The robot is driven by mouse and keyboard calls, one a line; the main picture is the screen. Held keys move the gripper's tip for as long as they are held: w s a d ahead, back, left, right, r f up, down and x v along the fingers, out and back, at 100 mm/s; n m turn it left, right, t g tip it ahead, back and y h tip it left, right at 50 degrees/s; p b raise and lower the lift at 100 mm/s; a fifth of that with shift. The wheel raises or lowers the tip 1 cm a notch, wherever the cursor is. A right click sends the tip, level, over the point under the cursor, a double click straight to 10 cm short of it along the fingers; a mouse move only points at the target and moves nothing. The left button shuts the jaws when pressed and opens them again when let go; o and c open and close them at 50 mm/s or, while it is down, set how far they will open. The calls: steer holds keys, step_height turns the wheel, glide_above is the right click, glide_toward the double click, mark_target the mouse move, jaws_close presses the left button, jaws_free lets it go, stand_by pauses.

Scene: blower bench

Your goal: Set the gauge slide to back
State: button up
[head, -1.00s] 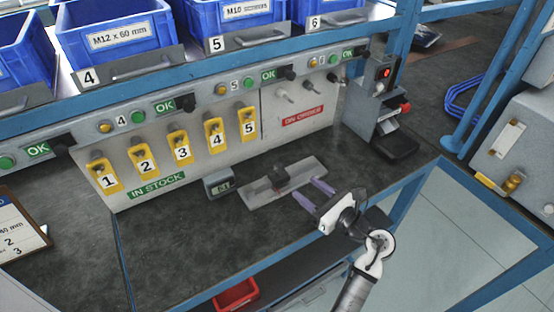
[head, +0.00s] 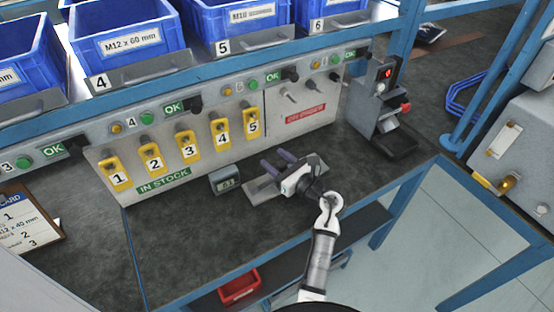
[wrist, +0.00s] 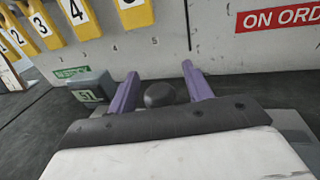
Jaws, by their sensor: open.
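The gauge is a flat grey metal plate (head: 262,190) on the dark bench, with a small display box (head: 225,180) at its left. My gripper (head: 278,160) is over the plate and covers most of it in the head view. Its two purple fingers are apart, pointing towards the back panel. In the wrist view a dark rounded knob (wrist: 160,95) of the slide shows between the open fingers (wrist: 158,90), with a gap on each side. The display box (wrist: 92,88) is left of the fingers there. The slide's position along the plate is hidden.
Yellow numbered tags (head: 187,146) hang on the back panel, and bare pegs (head: 315,86) are right of them. A device with a red light (head: 383,110) stands at the right. The bench front left (head: 180,240) is clear.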

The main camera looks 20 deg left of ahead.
jaws_close()
steer(key=shift+w+d+f+b, duration=0.1)
steer(key=shift+w+d+b, duration=0.4)
steer(key=shift+w, duration=0.2)
steer(key=shift+w+d+b, duration=0.35)
steer(key=shift+w+d, duration=0.25)
steer(key=shift+w, duration=0.1)
steer(key=shift+w+d+r, duration=0.2)
steer(key=shift+w+d, duration=0.1)
jaws_free()
steer(key=shift+w, duration=0.15)
